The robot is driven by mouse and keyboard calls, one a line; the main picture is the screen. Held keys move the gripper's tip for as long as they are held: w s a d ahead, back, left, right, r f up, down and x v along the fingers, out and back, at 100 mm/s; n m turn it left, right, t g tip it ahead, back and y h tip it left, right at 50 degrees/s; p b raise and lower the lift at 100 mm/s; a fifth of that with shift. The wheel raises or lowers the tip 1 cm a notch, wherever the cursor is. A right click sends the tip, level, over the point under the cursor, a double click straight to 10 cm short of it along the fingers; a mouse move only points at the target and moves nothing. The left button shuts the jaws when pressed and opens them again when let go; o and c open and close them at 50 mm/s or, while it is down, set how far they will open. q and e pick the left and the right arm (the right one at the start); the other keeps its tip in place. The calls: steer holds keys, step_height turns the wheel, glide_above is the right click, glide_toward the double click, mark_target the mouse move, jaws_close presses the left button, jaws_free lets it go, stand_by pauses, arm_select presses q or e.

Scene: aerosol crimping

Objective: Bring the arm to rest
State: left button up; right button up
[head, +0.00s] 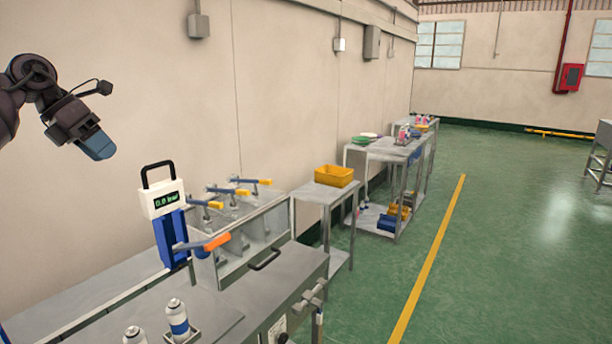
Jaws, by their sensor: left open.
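My left gripper (97,146) is at the upper left of the head view, raised in front of the wall and well above the bench. It points down and to the right, with nothing seen in it. The gap between its fingers is hard to make out from this side. My right gripper is out of view. The crimping device (162,205), with a digital readout, a black handle and an orange-tipped lever, stands on the bench below and to the right of the left gripper, apart from it.
Two aerosol cans, one of them blue and white (177,318), stand at the bench's front. A metal rack (262,232) with yellow-handled levers is behind. A yellow bin (333,176) sits on a side table. Green floor (480,270) is clear at right.

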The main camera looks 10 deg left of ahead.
arm_select(q)
steer(key=w+d+f+n+t+h, duration=0.1)
steer(key=d+f+n+t+h, duration=0.4)
steer(key=d+f, duration=0.5)
steer(key=d+f+n+t+h, duration=0.45)
steer(key=d+f, duration=0.25)
steer(key=d, duration=0.6)
steer(key=s+a+f+n+y, duration=0.3)
steer(key=s+f+n+y, duration=0.55)
steer(key=n, duration=0.45)
steer(key=s+a+f+n+y, duration=0.3)
steer(key=s+f+n+y, duration=0.55)
steer(key=n, duration=0.45)
steer(key=s+d+f+n+g+h, duration=0.1)
steer(key=s+f+n+g, duration=0.3)
steer(key=s, duration=0.6)
steer(key=s+d+f+n+g, duration=0.1)
steer(key=s+f+n+g, duration=0.1)
steer(key=s+f+g, duration=0.5)
steer(key=w+f+m+t, duration=0.1)
steer(key=w+f+t, duration=0.4)
steer(key=f+t, duration=0.3)
steer(key=shift+f+t+h, duration=0.15)
steer(key=shift+t+h, duration=0.3)
steer(key=shift+t, duration=0.4)
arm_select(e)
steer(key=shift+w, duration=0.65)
